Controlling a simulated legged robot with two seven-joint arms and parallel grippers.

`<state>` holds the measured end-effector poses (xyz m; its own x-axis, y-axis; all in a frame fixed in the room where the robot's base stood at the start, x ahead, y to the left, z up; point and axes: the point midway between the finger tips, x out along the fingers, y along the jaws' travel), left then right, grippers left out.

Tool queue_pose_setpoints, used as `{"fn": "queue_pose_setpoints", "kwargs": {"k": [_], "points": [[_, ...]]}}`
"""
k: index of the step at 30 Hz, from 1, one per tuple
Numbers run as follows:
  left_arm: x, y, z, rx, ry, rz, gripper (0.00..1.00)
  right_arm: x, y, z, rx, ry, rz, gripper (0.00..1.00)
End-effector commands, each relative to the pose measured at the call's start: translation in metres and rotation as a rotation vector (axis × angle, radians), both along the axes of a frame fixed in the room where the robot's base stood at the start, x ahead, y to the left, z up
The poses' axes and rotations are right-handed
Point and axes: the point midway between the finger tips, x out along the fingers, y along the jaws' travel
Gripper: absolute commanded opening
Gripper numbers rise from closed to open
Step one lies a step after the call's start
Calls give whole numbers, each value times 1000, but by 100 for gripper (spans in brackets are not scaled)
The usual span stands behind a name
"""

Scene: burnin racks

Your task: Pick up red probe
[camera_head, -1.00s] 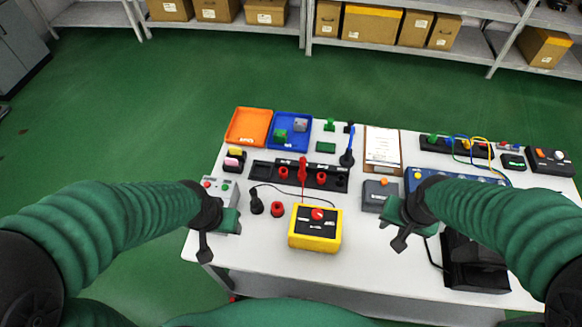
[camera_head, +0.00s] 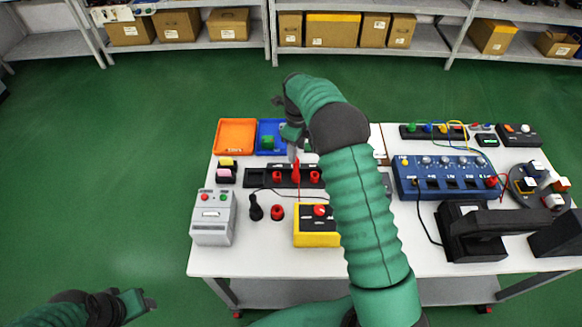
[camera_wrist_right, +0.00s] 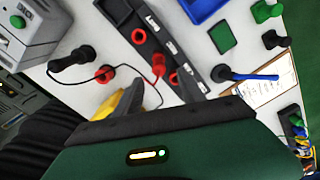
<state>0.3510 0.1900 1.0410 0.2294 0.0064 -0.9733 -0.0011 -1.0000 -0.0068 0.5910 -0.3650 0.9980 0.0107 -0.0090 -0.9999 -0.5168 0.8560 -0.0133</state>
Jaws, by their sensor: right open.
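The red probe (camera_head: 295,173) stands upright in the black strip (camera_head: 257,178) on the white table. My right gripper (camera_head: 293,153) is open and hangs above and behind the probe in the head view. In the wrist view its two fingers (camera_wrist_right: 160,92) are apart with nothing held. My left gripper (camera_head: 138,302) is at the lower left, off the table; its jaw opening is unclear.
A yellow box (camera_head: 316,238) and a black probe (camera_head: 256,207) stand in front of the strip. A grey device (camera_head: 213,218) is to the left. Orange (camera_head: 236,136) and blue trays lie behind. A blue panel (camera_head: 445,178) is right of my arm. The front table edge is clear.

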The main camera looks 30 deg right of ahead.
Motion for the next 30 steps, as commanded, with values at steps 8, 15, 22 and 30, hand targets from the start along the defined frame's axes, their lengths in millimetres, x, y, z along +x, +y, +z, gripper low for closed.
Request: {"fn": "queue_pose_setpoints", "kwargs": {"k": [8, 15, 22, 30], "points": [[0, 0, 8, 0, 0, 1, 52, 1, 8, -48, -8, -1, 5, 47], [0, 0, 25, 0, 0, 1, 52, 0, -6, -85, -3, 1, 4, 47], [0, 0, 25, 0, 0, 1, 52, 2, -8, -105, -2, -4, 5, 47], [0, 0, 25, 0, 0, 1, 52, 2, -3, -103, -6, -4, 6, 27]]}}
